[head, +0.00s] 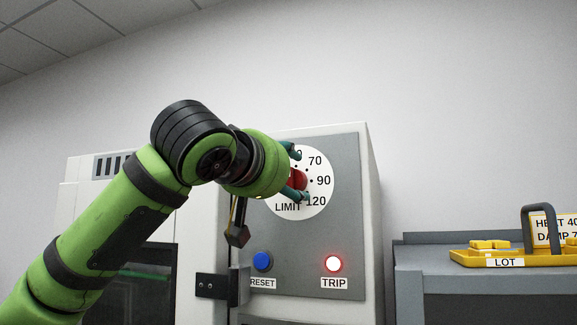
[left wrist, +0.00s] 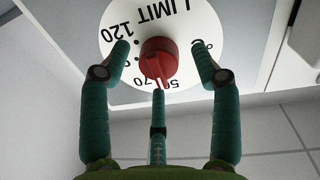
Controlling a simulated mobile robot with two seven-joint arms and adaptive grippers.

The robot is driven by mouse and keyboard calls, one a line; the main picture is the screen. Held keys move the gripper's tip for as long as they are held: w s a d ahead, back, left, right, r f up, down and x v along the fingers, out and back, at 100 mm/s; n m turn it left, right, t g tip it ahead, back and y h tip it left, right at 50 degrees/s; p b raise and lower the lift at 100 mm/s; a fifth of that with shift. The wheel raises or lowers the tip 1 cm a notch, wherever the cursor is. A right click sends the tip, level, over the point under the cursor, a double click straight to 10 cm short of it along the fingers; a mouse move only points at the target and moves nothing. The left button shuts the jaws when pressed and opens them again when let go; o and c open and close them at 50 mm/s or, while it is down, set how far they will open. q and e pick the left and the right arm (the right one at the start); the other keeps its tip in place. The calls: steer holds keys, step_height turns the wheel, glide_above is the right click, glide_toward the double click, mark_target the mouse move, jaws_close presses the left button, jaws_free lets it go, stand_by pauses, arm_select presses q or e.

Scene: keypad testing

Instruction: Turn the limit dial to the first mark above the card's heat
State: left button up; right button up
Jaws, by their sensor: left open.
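The limit dial's red knob (head: 299,180) sits on a white round plate (head: 320,168) marked 70, 90 and 120, with another number partly hidden. In the left wrist view the red knob (left wrist: 156,50) shows upside down, its ridge pointing down between 50 and 70; the exact mark is unclear. My left gripper (head: 300,174) is open, its three fingers spread around the knob; I cannot tell whether they touch it. The card (head: 567,231) at the right edge reads heat 40, partly covered by a handle and possibly cut off. My right gripper is out of view.
Below the dial are a blue RESET button (head: 262,261) and a lit red TRIP lamp (head: 333,263). A yellow tray (head: 540,259) labelled LOT, with a dark handle (head: 526,222), stands on a grey cabinet (head: 480,284) at right. A gap separates the cabinet from the machine.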

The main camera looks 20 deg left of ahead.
arm_select(q)
steer(key=shift+w, duration=0.5)
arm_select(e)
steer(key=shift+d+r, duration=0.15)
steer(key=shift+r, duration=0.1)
arm_select(q)
steer(key=shift+s, duration=0.15)
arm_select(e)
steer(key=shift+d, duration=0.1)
arm_select(q)
steer(key=c, duration=1.1)
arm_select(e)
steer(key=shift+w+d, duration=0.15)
arm_select(q)
steer(key=shift+r+m, duration=0.1)
steer(key=shift+m, duration=0.4)
steer(key=shift+c, duration=0.2)
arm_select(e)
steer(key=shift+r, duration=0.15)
arm_select(q)
steer(key=shift+s+r+m+p, duration=0.1)
steer(key=shift+m+p, duration=0.5)
steer(key=shift+m, duration=1.3)
steer(key=shift+r+m+p, duration=0.1)
steer(key=shift+m+p, duration=0.5)
steer(key=shift+m, duration=1.3)
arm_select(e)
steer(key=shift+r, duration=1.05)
